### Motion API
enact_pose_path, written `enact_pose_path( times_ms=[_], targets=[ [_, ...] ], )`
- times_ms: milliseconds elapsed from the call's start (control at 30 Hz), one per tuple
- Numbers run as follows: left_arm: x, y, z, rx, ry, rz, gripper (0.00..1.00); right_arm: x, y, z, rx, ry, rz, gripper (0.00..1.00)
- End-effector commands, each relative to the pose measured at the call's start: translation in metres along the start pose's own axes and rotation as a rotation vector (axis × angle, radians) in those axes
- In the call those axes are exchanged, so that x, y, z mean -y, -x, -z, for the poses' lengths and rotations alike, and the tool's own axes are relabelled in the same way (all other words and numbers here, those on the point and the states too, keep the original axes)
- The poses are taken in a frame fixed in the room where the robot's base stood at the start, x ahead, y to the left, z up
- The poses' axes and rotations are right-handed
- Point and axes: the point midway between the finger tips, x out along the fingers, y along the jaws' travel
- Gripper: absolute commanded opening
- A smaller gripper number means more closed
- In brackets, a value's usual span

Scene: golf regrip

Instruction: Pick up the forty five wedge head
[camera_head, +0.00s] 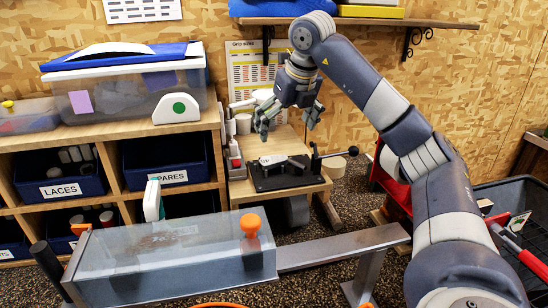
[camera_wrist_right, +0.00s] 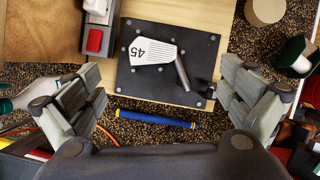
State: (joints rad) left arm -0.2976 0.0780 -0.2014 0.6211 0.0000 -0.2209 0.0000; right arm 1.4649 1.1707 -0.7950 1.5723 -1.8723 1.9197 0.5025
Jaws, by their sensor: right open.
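The forty five wedge head (camera_wrist_right: 150,49) is a pale metal club head with grooves and the number 45, seen upside down in the right wrist view. It lies on a black bolted plate (camera_wrist_right: 140,82), with its short dark hosel pointing toward the lower right. In the head view the wedge head (camera_head: 274,160) sits on the plate on a small wooden bench. My right gripper (camera_head: 289,118) hangs above it, open and empty; its spread fingers also show in the right wrist view (camera_wrist_right: 163,92). My left gripper is not in view.
A grey device with a red button (camera_wrist_right: 95,40) stands beside the plate. A blue rod (camera_wrist_right: 156,119) lies in front of the plate. A clear-topped trough (camera_head: 170,260) with an orange knob stands in the foreground. Wooden cubbies with blue bins (camera_head: 165,165) are at left.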

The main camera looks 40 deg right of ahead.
Motion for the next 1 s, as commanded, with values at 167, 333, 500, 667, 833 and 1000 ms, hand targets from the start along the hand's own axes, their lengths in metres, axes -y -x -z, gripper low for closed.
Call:
enact_pose_path(
  times_ms=[167, 333, 500, 667, 833, 1000],
  targets=[
    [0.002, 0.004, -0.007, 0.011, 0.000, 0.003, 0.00, 0.000, -0.030, 0.001, -0.005, -0.001, 0.003, 0.97],
    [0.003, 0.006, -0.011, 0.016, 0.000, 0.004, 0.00, 0.000, -0.046, 0.001, -0.002, 0.000, 0.002, 0.97],
    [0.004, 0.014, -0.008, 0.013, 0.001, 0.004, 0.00, -0.004, -0.061, 0.002, -0.005, 0.002, 0.003, 0.97],
    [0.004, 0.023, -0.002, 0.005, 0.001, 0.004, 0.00, -0.008, -0.086, 0.002, -0.005, 0.000, 0.002, 0.97],
    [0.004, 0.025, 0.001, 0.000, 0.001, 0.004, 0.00, -0.008, -0.098, 0.002, 0.000, 0.000, 0.000, 0.97],
    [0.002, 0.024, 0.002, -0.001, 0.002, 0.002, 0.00, -0.008, -0.099, 0.002, 0.000, 0.000, 0.000, 0.97]
  ],
)
